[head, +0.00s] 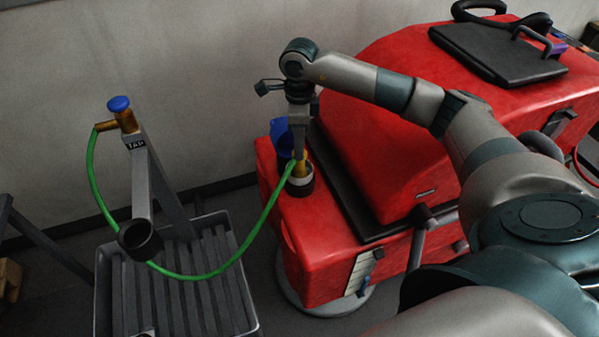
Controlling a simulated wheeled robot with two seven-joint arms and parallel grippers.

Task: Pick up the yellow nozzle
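The yellow nozzle (300,166) stands upright in the dark opening with a pale ring (299,183) on the red scrubber's (325,250) front top. The green hose (262,217) runs from it to the tap. My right gripper (299,153) points down from above, with its fingers at the nozzle. The fingers overlap the nozzle's top, and I cannot tell whether they are closed on it. My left gripper is not in view.
A brass tap with a blue knob (119,104) tops a grey post at the left, above a ribbed grey tray (215,268). A blue lid (281,135) stands behind the opening. The scrubber's black panel (497,50) is at the upper right. A wall closes off the back.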

